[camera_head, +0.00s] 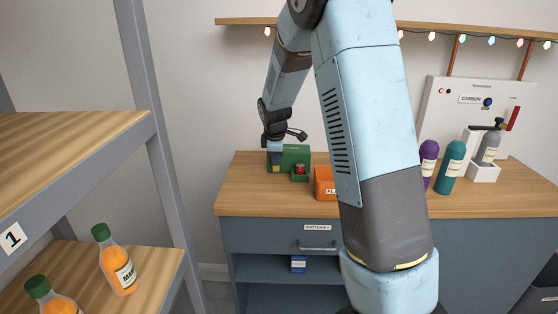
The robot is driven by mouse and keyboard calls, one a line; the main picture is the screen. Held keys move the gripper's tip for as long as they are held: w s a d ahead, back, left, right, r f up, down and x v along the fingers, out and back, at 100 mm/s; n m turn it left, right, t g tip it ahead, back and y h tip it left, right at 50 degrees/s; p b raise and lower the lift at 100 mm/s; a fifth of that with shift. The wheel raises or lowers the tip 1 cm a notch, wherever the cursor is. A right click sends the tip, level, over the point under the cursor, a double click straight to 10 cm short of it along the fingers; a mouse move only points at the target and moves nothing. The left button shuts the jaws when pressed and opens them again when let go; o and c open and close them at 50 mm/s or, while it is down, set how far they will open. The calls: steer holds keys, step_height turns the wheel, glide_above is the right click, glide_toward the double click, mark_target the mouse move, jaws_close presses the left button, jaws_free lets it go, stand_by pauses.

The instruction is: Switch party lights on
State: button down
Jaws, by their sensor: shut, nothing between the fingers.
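A string of small coloured bulbs (491,41) hangs along the underside of the wall shelf. They show pale pink, green and white tints; I cannot tell whether they are lit. A green box (295,156) stands on the wooden counter near its left end, with a smaller green block bearing a red part (300,169) at its front. I cannot tell whether this is the lights' switch. My gripper (276,165) is shut and empty, pointing down at the left side of the green box. It overlaps the box in the picture; contact cannot be told.
An orange box (325,184) stands right of the green box, partly behind my arm. Purple (428,160) and teal (451,167) bottles and a carbonator (482,110) stand at the right. A shelf rack (150,125) with orange bottles (117,264) is close at left.

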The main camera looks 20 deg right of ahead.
steer(key=shift+r, duration=0.7)
steer(key=shift+s+a, duration=0.1)
steer(key=shift+s, duration=0.35)
steer(key=s, duration=0.2)
steer(key=shift+s+a+r, duration=0.2)
steer(key=shift+s+a, duration=0.1)
steer(key=shift+a, duration=0.1)
steer(key=w+d+v, duration=0.1)
steer(key=v, duration=0.9)
steer(key=shift+a+r, duration=0.2)
steer(key=shift+a, duration=0.15)
steer(key=shift+w, duration=0.15)
